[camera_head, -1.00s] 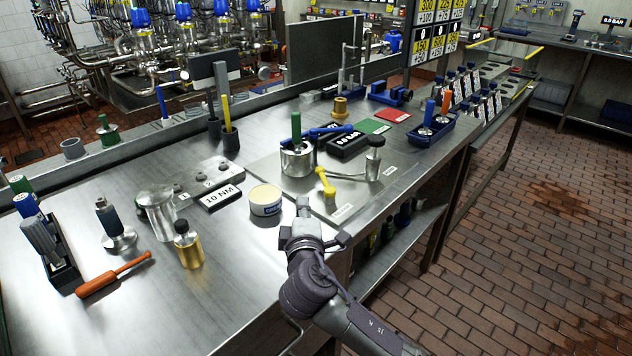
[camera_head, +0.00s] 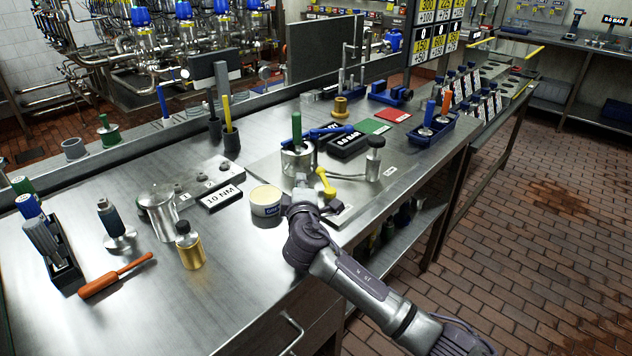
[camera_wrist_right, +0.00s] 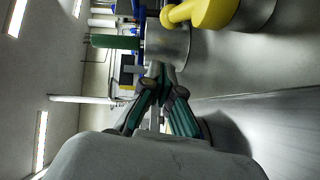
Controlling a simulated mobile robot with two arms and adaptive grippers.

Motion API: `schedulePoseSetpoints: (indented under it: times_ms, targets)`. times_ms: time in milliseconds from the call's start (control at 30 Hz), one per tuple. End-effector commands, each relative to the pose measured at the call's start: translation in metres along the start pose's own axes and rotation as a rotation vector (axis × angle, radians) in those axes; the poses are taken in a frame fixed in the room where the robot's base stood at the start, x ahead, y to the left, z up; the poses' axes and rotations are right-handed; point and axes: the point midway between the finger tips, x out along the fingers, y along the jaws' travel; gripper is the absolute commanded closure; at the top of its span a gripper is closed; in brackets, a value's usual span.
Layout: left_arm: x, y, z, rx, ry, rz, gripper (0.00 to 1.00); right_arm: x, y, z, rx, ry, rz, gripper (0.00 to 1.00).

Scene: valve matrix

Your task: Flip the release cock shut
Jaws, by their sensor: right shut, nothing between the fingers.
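The release cock's yellow handle (camera_head: 326,184) stands on the steel plate near the bench's front edge, tilted, with its round end up and to the left. In the right wrist view the yellow handle (camera_wrist_right: 205,12) is large at the top edge and partly cut off. My right gripper (camera_head: 301,184) is shut and empty, just left of the yellow handle. In the wrist view its fingertips (camera_wrist_right: 158,82) are below and left of the handle, with a visible gap. My wrist hides the handle's lower front surroundings in the head view. My left gripper is not in view.
A steel pot (camera_head: 297,161) with a green handle stands just behind my right gripper. A cream tub (camera_head: 266,201) is close on its left. A black-knobbed post (camera_head: 374,158) stands right of the yellow handle, and a black display block (camera_head: 347,143) lies behind.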

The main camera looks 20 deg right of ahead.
Motion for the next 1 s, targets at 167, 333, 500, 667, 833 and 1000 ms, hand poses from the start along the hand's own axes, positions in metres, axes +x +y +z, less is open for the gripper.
schedulePoseSetpoints:
  times_ms: [167,333,500,667,833,1000]
  targets:
    - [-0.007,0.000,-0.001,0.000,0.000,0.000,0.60,0.004,0.000,0.028,-0.003,-0.002,-0.001,1.00]
    - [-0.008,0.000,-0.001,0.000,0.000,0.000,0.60,0.006,-0.001,0.036,-0.002,0.000,-0.002,1.00]
    - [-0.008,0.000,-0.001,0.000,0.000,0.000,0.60,0.006,-0.001,0.038,-0.001,0.000,-0.002,1.00]
    - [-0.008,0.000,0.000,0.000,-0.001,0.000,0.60,0.006,-0.001,0.038,-0.001,0.000,-0.002,1.00]
    - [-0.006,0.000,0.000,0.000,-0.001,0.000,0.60,0.007,-0.002,0.037,0.001,-0.016,0.001,1.00]
    - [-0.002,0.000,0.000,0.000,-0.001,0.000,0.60,0.008,-0.002,0.038,0.003,-0.052,0.008,1.00]
